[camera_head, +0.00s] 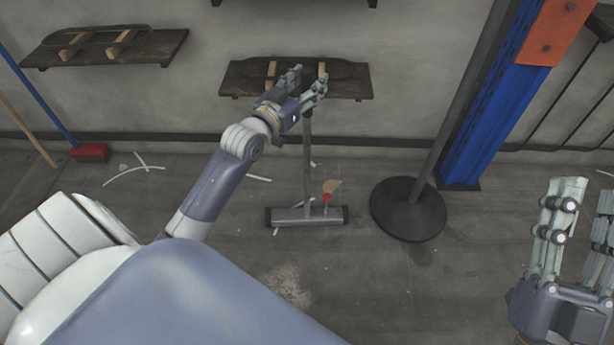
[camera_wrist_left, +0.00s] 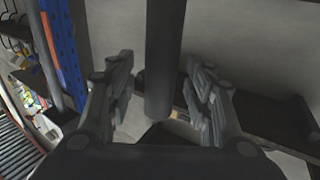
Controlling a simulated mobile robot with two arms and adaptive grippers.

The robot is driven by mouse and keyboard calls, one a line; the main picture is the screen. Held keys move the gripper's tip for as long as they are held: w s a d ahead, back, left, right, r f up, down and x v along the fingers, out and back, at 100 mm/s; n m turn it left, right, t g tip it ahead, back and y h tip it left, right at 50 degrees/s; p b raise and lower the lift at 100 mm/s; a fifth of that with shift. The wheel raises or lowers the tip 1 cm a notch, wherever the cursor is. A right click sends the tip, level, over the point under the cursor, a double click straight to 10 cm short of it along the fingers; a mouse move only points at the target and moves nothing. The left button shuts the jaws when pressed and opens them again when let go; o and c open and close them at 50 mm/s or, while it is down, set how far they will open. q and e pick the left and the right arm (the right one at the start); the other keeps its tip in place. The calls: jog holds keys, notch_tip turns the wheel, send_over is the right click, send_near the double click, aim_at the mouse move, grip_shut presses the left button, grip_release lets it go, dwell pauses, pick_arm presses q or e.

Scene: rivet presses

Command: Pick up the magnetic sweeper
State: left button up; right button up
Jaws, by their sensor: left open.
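The magnetic sweeper (camera_head: 307,216) stands on the floor in the head view, with a wide grey bar at the bottom and a thin upright handle. Its upper handle meets my left gripper (camera_head: 308,80), which is open. In the left wrist view, a dark round handle (camera_wrist_left: 164,62) runs between the two spread fingers of the left gripper (camera_wrist_left: 163,85), with gaps on both sides. The top of the handle is hidden by the gripper in the head view. My right gripper (camera_head: 586,200) is open and empty at the lower right.
A wall shelf (camera_head: 240,82) is behind the left gripper, with another shelf (camera_head: 140,52) at left. A round black base with a pole (camera_head: 408,210) stands right of the sweeper, near a blue post (camera_head: 490,110). A red-headed broom (camera_head: 90,152) is at left. White scraps lie on the floor.

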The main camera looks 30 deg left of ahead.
pick_arm(q)
jog(key=shift+c, duration=0.3)
grip_shut()
jog(key=shift+r, duration=0.25)
jog(key=shift+r, duration=0.1)
